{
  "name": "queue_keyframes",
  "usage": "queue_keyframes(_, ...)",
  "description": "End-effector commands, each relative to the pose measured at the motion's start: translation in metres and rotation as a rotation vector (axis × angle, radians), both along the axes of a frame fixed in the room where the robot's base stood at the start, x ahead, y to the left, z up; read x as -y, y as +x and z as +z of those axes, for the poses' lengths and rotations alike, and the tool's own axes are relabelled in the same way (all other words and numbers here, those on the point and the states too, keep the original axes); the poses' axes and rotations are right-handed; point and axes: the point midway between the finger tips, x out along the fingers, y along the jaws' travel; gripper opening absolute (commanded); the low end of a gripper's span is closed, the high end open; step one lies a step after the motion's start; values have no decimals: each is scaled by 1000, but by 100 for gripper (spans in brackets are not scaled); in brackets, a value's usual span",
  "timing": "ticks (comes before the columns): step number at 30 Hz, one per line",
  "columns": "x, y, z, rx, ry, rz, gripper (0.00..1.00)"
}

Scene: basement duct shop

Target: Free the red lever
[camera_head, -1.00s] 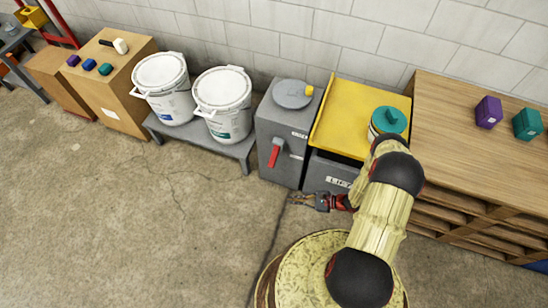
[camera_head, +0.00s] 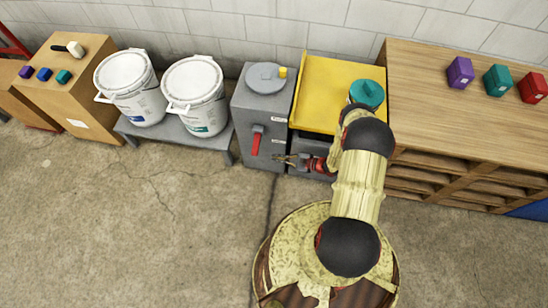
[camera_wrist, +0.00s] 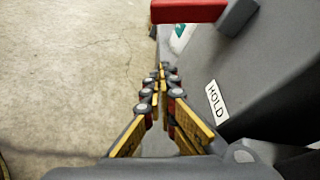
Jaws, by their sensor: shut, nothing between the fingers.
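The red lever (camera_head: 257,141) hangs on the front of a grey cabinet (camera_head: 268,106), its handle pointing down from a dark pivot. In the wrist view the red lever (camera_wrist: 188,10) crosses the top edge, partly cut off, beside a dark block. My gripper (camera_head: 276,158) is just right of the lever's lower end, shut and empty, and appears apart from it. In the wrist view my gripper's fingertips (camera_wrist: 161,70) are together, below the lever. A white label reading HOLD (camera_wrist: 215,102) is on the grey surface to their right.
White buckets (camera_head: 193,95) stand left on a bench (camera_head: 180,136). Floor in front is clear.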

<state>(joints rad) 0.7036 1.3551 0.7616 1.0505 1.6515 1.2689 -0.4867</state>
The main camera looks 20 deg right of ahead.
Motion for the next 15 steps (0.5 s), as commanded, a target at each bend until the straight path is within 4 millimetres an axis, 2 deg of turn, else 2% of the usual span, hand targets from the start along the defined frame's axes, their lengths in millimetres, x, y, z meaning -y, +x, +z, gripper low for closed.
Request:
queue_keyframes(12, -58, 54, -27, -1, 0, 5, 0)
queue_keyframes(15, -59, 51, -13, -2, 1, 0, 0)
